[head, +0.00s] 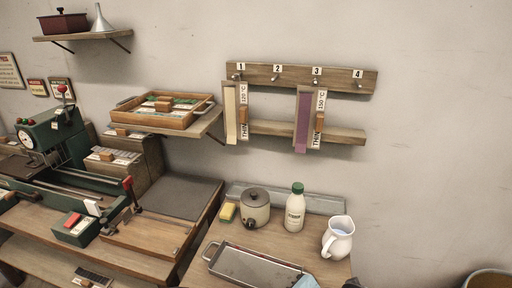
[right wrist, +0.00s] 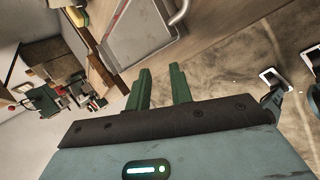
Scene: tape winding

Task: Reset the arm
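My right gripper (right wrist: 160,82) shows in the right wrist view with its two green fingers apart. Nothing is between them, and a brownish, stained surface shows behind. A metal tray with a handle (right wrist: 150,35) lies beyond the fingertips, apart from them. In the head view a small bluish shape shows at the bottom edge; I cannot tell whether it is part of my right arm. My left gripper is in neither view.
The bench in the head view holds a metal tray (head: 252,268), a lidded pot (head: 255,208), a white bottle (head: 294,210), a jug (head: 338,240) and a yellow sponge (head: 227,212). A green machine (head: 55,140) stands at left. A numbered peg rack (head: 300,80) hangs above.

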